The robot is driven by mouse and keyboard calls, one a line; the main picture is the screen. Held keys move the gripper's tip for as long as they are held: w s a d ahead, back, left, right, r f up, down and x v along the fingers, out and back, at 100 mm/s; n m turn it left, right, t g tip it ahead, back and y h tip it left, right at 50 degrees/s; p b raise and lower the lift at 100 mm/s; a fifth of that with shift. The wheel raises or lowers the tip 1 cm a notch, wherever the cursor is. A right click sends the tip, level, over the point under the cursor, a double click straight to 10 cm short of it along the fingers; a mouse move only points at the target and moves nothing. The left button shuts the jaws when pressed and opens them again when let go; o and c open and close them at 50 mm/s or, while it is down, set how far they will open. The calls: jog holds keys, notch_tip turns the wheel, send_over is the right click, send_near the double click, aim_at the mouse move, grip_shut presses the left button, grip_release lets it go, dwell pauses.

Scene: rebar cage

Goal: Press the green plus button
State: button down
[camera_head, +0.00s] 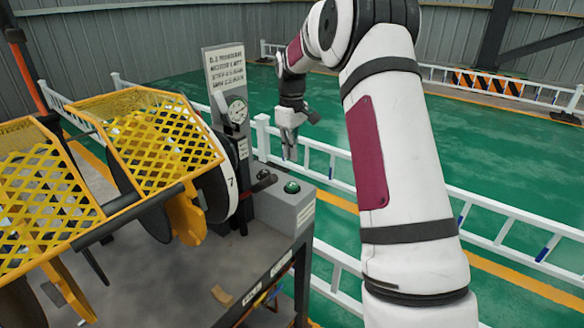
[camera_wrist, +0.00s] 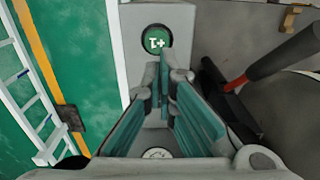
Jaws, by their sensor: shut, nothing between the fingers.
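The round green button (camera_head: 292,187) sits on top of a grey control box (camera_head: 284,212) at the corner of the machine table. In the wrist view the green button (camera_wrist: 156,40) bears a white mark with a plus sign and lies just beyond my fingertips. My gripper (camera_head: 291,158) points down above the box, with a visible gap to the button in the head view. In the wrist view my gripper (camera_wrist: 163,72) has its fingertips together with nothing between them.
A black lever with a red band (camera_wrist: 240,80) lies to the right of the box in the wrist view. A panel with a gauge (camera_head: 237,110) stands behind the table, and yellow mesh guards (camera_head: 150,140) are at left. White railings (camera_head: 330,155) stand on the green floor.

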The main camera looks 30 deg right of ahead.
jog(key=shift+r, duration=1.45)
jog(key=shift+r, duration=0.1)
jog(key=s+a+r+m+t+h, duration=0.1)
jog(key=s+a+r+m+t, duration=0.1)
jog(key=s+a+r, duration=1.15)
jog(key=s+a+f, duration=0.2)
jog(key=s, duration=0.5)
jog(key=s+a+f+m+t, duration=0.1)
jog(key=s+a, duration=0.2)
jog(key=s, duration=0.5)
jog(key=s+a+f+m+t+y, duration=0.1)
jog(key=s+a+f, duration=0.1)
jog(key=s, duration=0.6)
jog(key=shift+s+a+f, duration=0.2)
jog(key=shift+a+f, duration=0.15)
jog(key=shift+a, duration=0.2)
